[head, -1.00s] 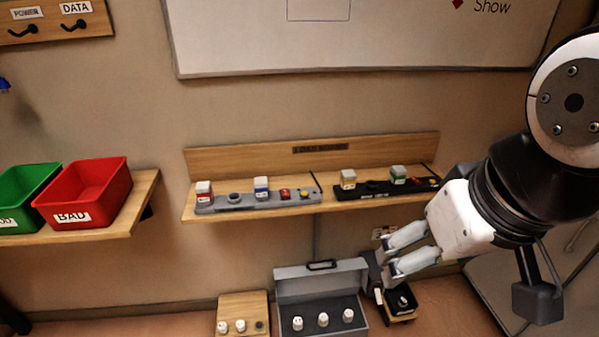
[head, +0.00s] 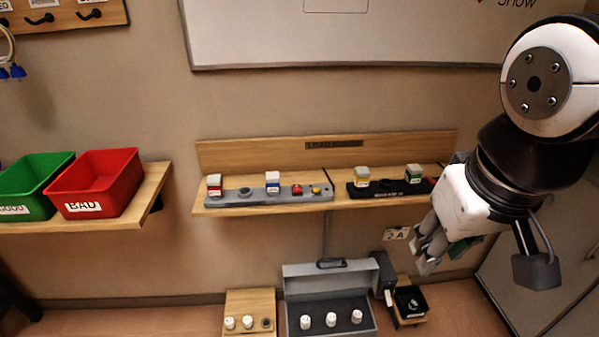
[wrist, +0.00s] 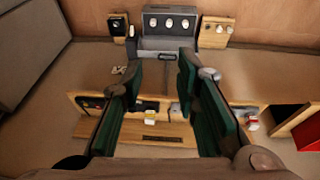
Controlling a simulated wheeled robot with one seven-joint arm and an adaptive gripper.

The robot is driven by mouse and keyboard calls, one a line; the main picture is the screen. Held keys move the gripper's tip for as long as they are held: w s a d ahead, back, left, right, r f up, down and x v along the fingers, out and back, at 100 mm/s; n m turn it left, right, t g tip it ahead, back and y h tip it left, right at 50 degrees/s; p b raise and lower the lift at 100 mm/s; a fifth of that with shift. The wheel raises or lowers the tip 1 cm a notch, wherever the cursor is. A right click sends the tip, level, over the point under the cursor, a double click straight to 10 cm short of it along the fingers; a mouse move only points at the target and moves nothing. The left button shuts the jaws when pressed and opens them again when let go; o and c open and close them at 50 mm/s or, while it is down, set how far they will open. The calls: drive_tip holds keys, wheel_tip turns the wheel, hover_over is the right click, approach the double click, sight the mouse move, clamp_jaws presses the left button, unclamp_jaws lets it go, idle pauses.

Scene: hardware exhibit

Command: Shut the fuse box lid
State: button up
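The grey fuse box (head: 290,322) stands at the bottom centre of the head view, with several white fuses in its dark inside. Its lid (head: 331,280) is open, standing up at the back with a dark handle (head: 331,263) on its edge. In the wrist view the box (wrist: 147,29) shows at the top centre, beyond the fingertips, with its lid (wrist: 165,44) toward me. My gripper (head: 430,250) is to the right of the box and above it, touching nothing that I can see. In the wrist view its two fingers (wrist: 163,76) are wide apart and empty.
A wooden block with white fuses (head: 238,323) is left of the box, and a small stand with a black holder (head: 409,300) is right of it. A shelf with fuse strips (head: 265,208) juts out above. Red (head: 95,184) and green (head: 30,185) bins stand left.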

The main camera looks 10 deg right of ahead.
drive_tip(key=w+f+n+g+h+b, duration=0.3)
drive_tip(key=w+f+h+b, duration=0.8)
drive_tip(key=w+f, duration=1.7)
drive_tip(key=w+a+f+n+t+b, duration=0.2)
drive_tip(key=w+a+f+b, duration=0.15)
drive_tip(key=f, duration=0.35)
drive_tip(key=w+a+f+n+t+b, duration=0.2)
drive_tip(key=w+f+b, duration=0.2)
drive_tip(key=f, duration=0.4)
drive_tip(key=n+t+y+b, duration=0.1)
drive_tip(key=n+t+b, duration=0.45)
drive_tip(key=b, duration=0.45)
approach(325, 263)
drive_tip(key=shift+m, duration=0.25)
drive_tip(key=w+d, duration=0.1)
drive_tip(key=d, duration=0.1)
drive_tip(key=w+d+r, duration=0.1)
drive_tip(key=d, duration=0.1)
drive_tip(key=w+d, duration=0.1)
drive_tip(key=d, duration=0.1)
drive_tip(key=shift+w+d+r, duration=0.15)
drive_tip(key=shift+d+r, duration=0.1)
drive_tip(key=shift+c, duration=0.6)
clamp_jaws()
